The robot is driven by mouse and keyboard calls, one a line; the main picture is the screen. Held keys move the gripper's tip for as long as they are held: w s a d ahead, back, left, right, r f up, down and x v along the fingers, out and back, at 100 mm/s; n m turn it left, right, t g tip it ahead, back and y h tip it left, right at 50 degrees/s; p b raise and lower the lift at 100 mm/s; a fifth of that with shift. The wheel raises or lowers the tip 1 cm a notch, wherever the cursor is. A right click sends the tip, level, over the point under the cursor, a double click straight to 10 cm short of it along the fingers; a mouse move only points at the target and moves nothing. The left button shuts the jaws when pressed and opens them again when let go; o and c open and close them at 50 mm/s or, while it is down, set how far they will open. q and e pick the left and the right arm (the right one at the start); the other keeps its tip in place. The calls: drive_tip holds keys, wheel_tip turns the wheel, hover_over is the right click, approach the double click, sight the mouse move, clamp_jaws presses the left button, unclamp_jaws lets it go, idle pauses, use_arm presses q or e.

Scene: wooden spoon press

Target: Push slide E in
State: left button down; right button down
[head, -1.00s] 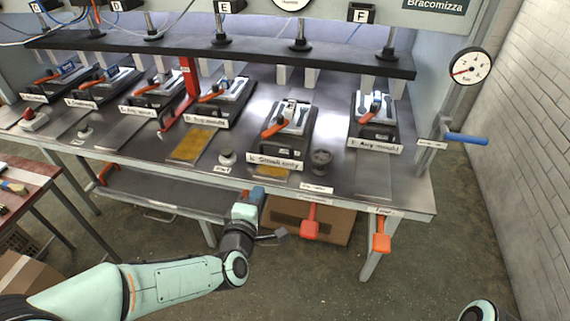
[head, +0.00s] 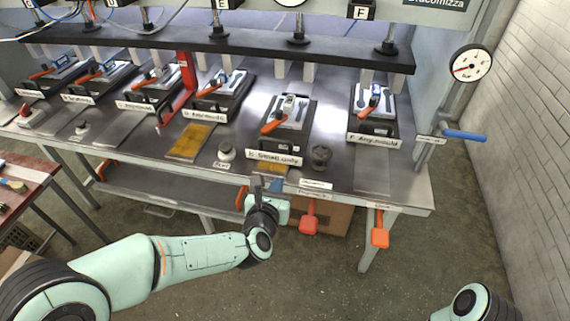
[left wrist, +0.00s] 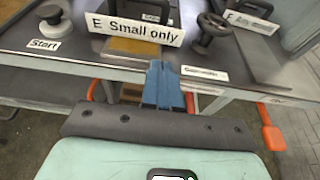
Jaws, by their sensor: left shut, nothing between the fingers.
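Slide E (head: 291,113) is a dark carriage with a pale mould plate and an orange handle, sitting on the metal bench. Its front label (head: 273,158) reads "E Small only"; the label also shows in the left wrist view (left wrist: 136,29). My left gripper (head: 266,184) is at the bench's front edge, in front of and below that label. In the left wrist view its blue fingers (left wrist: 162,84) are together and empty, pointing towards the label and apart from it. The label hides most of the slide in that view. Only part of my right arm shows at bottom right.
A dark round knob (head: 320,157) stands right of the label, and a Start button (head: 226,152) stands left. Slide F (head: 373,115) is further right. Orange levers (head: 309,218) hang below the bench edge. A black press beam (head: 230,44) spans above the slides.

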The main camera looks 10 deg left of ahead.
sight(288, 159)
use_arm(q)
drive_tip(key=x, duration=0.3)
drive_tip(key=p+x, duration=0.1)
drive_tip(key=x, duration=0.2)
drive_tip(key=r+x, duration=0.1)
drive_tip(key=x, duration=0.2)
drive_tip(key=shift+w, duration=0.3)
use_arm(e)
drive_tip(key=shift+s+r, duration=0.2)
drive_tip(key=shift+r, duration=0.35)
